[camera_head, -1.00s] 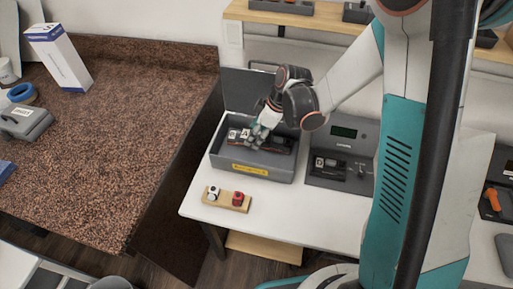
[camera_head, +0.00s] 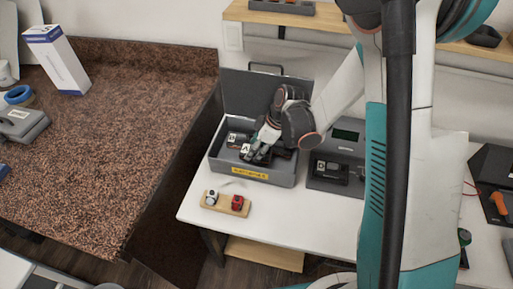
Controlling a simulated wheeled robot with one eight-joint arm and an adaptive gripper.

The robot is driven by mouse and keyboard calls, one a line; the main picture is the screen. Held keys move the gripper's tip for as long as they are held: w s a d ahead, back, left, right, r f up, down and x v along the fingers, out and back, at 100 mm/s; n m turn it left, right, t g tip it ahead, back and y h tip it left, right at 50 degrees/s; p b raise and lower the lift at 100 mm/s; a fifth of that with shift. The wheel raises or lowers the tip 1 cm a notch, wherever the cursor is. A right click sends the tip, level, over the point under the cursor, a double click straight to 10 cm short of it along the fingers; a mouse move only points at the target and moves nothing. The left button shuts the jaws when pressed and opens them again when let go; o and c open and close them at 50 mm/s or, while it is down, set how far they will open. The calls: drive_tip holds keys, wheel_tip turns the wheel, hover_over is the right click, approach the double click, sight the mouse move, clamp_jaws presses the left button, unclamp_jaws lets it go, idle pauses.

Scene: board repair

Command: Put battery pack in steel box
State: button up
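The grey steel box (camera_head: 223,168) stands on the white table with its lid (camera_head: 252,95) raised at the back and a yellow label on its front. Dark battery packs with white lettered labels lie inside; one marked B (camera_head: 233,139) is at the left, and one marked A (camera_head: 246,149) is beside my gripper. My gripper (camera_head: 258,153) reaches down into the box at the pack marked A. The fingers are small and partly hidden, so I cannot tell whether they grip it. Another dark pack (camera_head: 331,171) sits in the grey charger unit right of the box.
A small wooden block (camera_head: 225,203) with a white and a red knob lies in front of the box. The charger unit (camera_head: 347,136) stands close on the right. The brown counter (camera_head: 110,140) at left is mostly clear. A shelf (camera_head: 300,17) runs above.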

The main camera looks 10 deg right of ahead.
drive_tip(key=shift+f+b, duration=0.4)
drive_tip(key=shift+f, duration=0.05)
drive_tip(key=o, duration=1.5)
drive_tip(key=shift+r, duration=0.15)
